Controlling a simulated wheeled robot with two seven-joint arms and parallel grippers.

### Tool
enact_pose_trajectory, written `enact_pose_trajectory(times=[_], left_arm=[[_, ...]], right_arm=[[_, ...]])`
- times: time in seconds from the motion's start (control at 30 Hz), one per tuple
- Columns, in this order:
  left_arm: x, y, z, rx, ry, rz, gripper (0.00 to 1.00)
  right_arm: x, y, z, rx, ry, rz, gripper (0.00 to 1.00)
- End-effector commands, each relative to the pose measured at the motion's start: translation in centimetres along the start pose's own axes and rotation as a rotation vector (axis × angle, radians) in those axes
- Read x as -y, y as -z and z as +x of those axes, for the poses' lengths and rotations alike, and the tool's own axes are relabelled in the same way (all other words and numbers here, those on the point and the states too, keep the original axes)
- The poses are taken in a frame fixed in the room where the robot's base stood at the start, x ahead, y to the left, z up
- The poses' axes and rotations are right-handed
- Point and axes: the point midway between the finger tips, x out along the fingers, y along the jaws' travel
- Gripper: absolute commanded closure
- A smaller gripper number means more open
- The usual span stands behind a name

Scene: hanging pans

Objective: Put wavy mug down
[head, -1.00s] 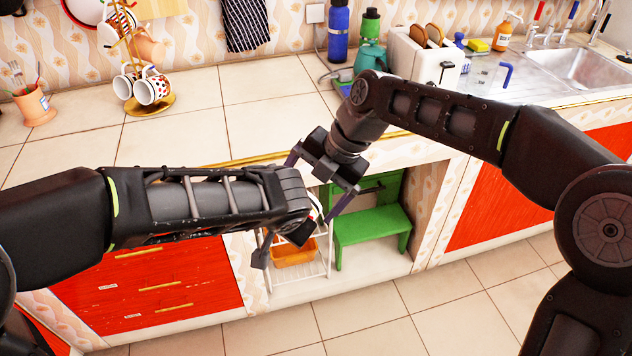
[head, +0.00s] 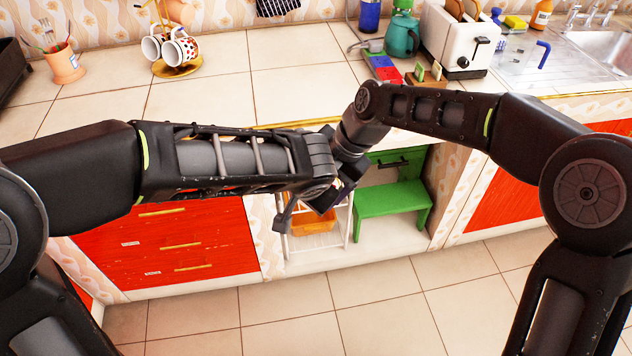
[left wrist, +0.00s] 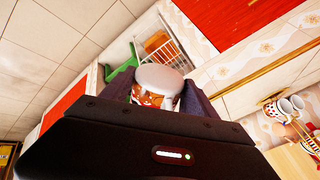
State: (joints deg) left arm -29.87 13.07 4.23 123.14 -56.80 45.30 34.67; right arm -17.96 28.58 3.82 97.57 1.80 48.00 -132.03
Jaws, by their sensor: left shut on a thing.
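In the left wrist view my left gripper (left wrist: 160,88) is shut on a mug (left wrist: 158,77). Its round white end faces away from the palm. A strip of red and orange pattern shows below it, between the fingers. In the head view the mug is hidden by my left wrist, with one left finger (head: 283,220) showing below. My right gripper (head: 342,190) is close beside and partly behind the left wrist. Its fingers are too covered to tell their opening.
A mug tree (head: 178,69) with mugs stands on the tiled counter (head: 205,98). Free counter lies in front and to its right. A toaster (head: 452,45) and teal kettle (head: 402,36) stand further right. Below are a green stool (head: 392,199) and a white rack (head: 347,228).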

Motion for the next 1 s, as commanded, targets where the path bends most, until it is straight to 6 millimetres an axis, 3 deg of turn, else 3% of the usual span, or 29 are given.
enact_pose_trajectory(times=[0.8, 0.83, 1.0], left_arm=[[0.04, 0.05, -0.03, -0.001, 0.001, 0.000, 0.86], [0.05, 0.05, -0.04, -0.001, 0.001, 0.000, 0.30], [0.04, 0.03, -0.03, -0.001, 0.000, 0.000, 0.16]], right_arm=[[0.00, 0.01, -0.04, 0.000, 0.000, 0.000, 0.85], [-0.06, 0.00, -0.09, 0.000, -0.001, -0.001, 0.85], [-0.06, 0.00, -0.09, 0.001, -0.001, 0.000, 0.85]])
